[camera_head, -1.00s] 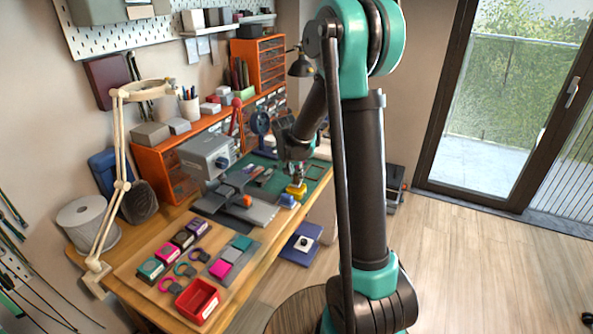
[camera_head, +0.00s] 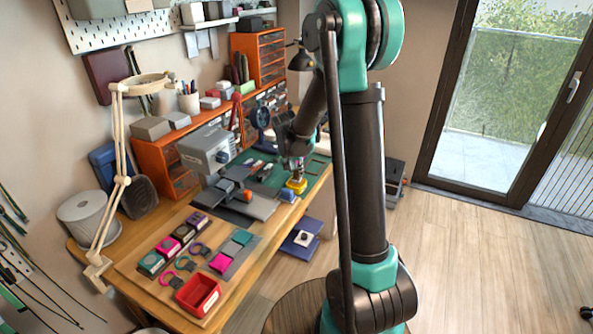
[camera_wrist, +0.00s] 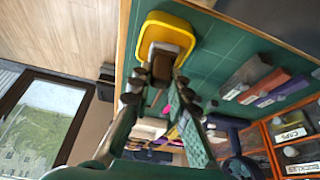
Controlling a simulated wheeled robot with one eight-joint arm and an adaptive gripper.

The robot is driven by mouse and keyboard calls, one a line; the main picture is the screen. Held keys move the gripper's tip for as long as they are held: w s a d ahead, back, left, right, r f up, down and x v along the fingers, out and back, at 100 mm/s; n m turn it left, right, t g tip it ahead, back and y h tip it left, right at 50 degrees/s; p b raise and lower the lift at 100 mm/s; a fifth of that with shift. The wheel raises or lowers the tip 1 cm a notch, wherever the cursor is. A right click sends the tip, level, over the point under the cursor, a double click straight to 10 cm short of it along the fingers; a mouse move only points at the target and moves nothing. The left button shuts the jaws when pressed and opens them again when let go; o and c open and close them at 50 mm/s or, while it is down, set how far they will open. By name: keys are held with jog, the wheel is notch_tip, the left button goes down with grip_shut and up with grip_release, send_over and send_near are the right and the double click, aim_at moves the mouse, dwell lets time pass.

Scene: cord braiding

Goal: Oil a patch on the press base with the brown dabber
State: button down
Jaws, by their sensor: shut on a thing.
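My gripper (camera_wrist: 165,88) is shut on the brown dabber (camera_wrist: 162,67), seen between the fingertips in the wrist view. In the head view my gripper (camera_head: 297,172) is above the yellow dish (camera_head: 297,188) near the bench's right edge, and the dabber is too small to make out. The grey press (camera_head: 205,148) stands to the left, with its flat grey base (camera_head: 260,207) in front of it.
A green mat (camera_head: 318,172) lies under the dish. A small blue block (camera_head: 287,196) is just in front of the dish. Orange drawers (camera_head: 165,165) stand behind the press. A red tray (camera_head: 198,295) and several small coloured blocks are at the bench's near end.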

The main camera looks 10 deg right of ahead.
aim_at(296, 169)
jog(key=shift+f, duration=0.5)
dwell(1.2)
jog(key=shift+r, duration=0.1)
jog(key=shift+r, duration=3.4)
